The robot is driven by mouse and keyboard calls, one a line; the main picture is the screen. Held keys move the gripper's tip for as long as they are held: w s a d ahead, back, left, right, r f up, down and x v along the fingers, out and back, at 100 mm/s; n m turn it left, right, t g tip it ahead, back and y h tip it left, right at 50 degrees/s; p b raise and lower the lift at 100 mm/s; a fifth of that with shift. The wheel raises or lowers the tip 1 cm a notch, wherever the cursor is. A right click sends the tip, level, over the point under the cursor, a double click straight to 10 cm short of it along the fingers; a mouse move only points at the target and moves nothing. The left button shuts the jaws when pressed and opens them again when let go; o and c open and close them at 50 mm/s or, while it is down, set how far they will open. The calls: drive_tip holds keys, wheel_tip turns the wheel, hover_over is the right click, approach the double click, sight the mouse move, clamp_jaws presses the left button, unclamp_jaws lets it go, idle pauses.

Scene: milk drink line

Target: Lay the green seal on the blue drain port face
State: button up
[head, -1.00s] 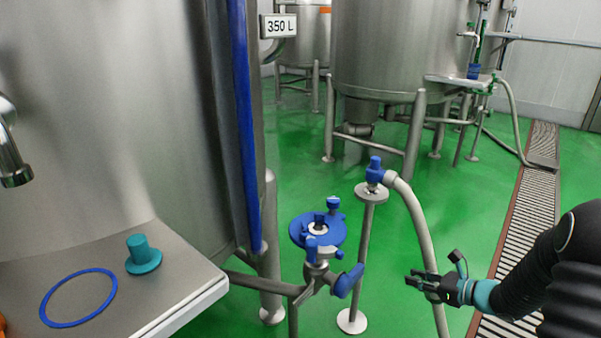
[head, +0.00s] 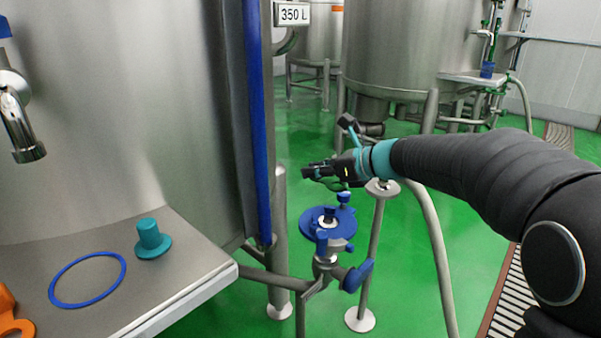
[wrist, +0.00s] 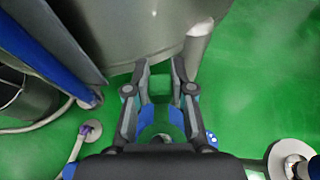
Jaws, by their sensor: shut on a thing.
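My gripper (head: 308,173) is level in the air, above and slightly left of the blue drain port face (head: 309,222). The wrist view shows its two fingers (wrist: 160,80) closed on a small green piece, which I take to be the green seal; it is hard to tell from the green floor. The port face is a blue disc with a pale centre and a dark opening, on a steel valve, apart from my gripper. Blue shows between the fingers in the wrist view (wrist: 148,116).
A steel shelf (head: 190,285) at left bears a blue ring (head: 53,289), a teal plug (head: 151,240) and an orange item (head: 12,318). A blue handle (head: 358,275) sticks out of the valve. A steel stand (head: 374,245) and pale hose (head: 437,245) are just right.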

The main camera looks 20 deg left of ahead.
drive_tip(key=a, duration=0.1)
drive_tip(key=b, duration=0.7)
hover_over(308, 213)
wheel_tip(308, 213, down, 6)
drive_tip(key=shift+f, duration=1.2)
drive_tip(key=shift+f, duration=0.4)
drive_tip(key=o, duration=0.9)
drive_tip(key=shift+c, duration=0.2)
drive_tip(key=v, duration=1.2)
drive_tip(key=shift+s+f, duration=0.1)
